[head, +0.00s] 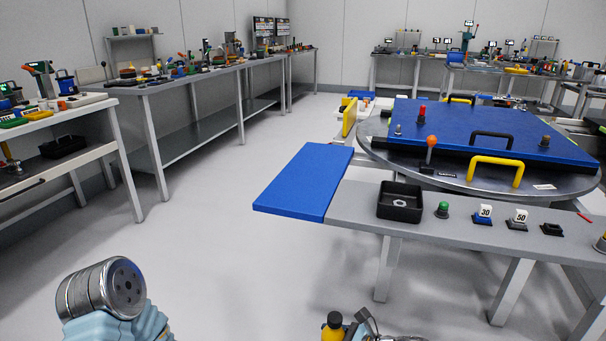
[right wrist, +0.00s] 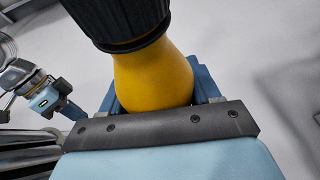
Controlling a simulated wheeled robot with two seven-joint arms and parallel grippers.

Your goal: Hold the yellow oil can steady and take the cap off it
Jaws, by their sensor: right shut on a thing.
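The yellow oil can (right wrist: 155,75) fills the middle of the right wrist view, with its black ribbed cap (right wrist: 120,18) on top. My right gripper (right wrist: 158,98) is shut on the yellow body below the cap, with a blue finger on each side. In the head view the can (head: 332,333) shows at the bottom edge, cap (head: 334,318) upward, with dark gripper parts just right of it. What seems to be my left gripper (right wrist: 62,104) is at the left of the right wrist view, apart from the can. Its finger opening is unclear.
A grey table with a blue panel (head: 305,180), a black tray (head: 400,202), a green button (head: 443,209) and a round turntable (head: 470,180) stands ahead right. Workbenches (head: 190,90) line the left wall. The floor between is clear.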

